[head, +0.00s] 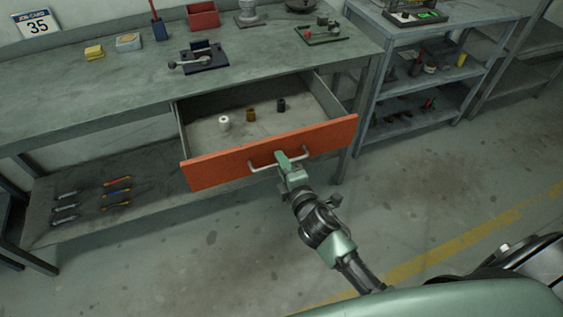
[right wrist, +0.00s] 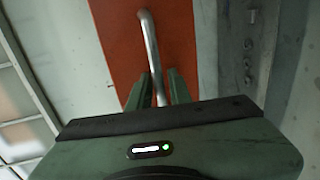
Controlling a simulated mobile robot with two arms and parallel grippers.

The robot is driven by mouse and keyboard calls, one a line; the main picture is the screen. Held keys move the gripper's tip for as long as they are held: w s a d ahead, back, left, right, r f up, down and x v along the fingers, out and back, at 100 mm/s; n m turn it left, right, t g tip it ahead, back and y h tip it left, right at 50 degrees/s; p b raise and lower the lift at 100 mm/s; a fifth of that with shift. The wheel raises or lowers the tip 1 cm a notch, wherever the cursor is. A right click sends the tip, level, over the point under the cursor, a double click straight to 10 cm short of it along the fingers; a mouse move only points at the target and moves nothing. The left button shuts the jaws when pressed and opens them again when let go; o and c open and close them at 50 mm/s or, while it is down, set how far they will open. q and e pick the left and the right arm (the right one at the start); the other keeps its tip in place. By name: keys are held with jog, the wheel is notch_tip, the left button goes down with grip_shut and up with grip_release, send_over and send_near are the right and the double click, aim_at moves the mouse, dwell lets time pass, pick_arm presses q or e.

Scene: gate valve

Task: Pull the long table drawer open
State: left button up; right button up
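The long drawer under the workbench stands well out, with its orange front (head: 225,167) facing me and its inside showing. A metal bar handle (head: 262,166) is fixed to the front; it also shows in the right wrist view (right wrist: 151,45). My right gripper (head: 283,160) is at the handle. In the right wrist view its two green fingers (right wrist: 160,88) lie on either side of the bar and look shut on it. The fingertips' contact is partly hidden. My left gripper is in neither view.
In the drawer are a white spool (head: 224,122), a brown one (head: 250,115) and a black one (head: 281,105). The workbench (head: 75,100) holds a clamp-like tool (head: 200,58) and bins. A lower shelf (head: 150,190) holds hand tools. Grey shelving (head: 385,125) stands right. Floor in front is clear.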

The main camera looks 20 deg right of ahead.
jog(key=shift+s, duration=0.15)
jog(key=v, duration=0.7)
jog(key=shift+s+b, duration=0.3)
jog(key=shift+b, duration=0.05)
jog(key=shift+r, duration=0.1)
jog(key=s+d+f+m+g, duration=0.1)
jog(key=s+f+m+g, duration=0.3)
jog(key=f, duration=1)
jog(key=s+d+f+m+g, duration=0.1)
jog(key=s+f+m+g, duration=0.3)
jog(key=f, duration=1)
jog(key=s+d+f+m+g, duration=0.1)
jog(key=s+f+m+g, duration=0.1)
jog(key=s+f, duration=0.4)
jog(key=s+d+f+m+g, duration=0.1)
jog(key=s+f, duration=0.6)
jog(key=s, duration=0.7)
jog(key=s+d+f+m+g, duration=0.1)
jog(key=s+f+m+g, duration=0.2)
jog(key=s, duration=0.8)
notch_tip(320, 180, down, 4)
jog(key=shift+d+f+m+g+h, duration=0.1)
jog(key=shift+d+m+g+h, duration=0.25)
jog(key=shift+m, duration=0.65)
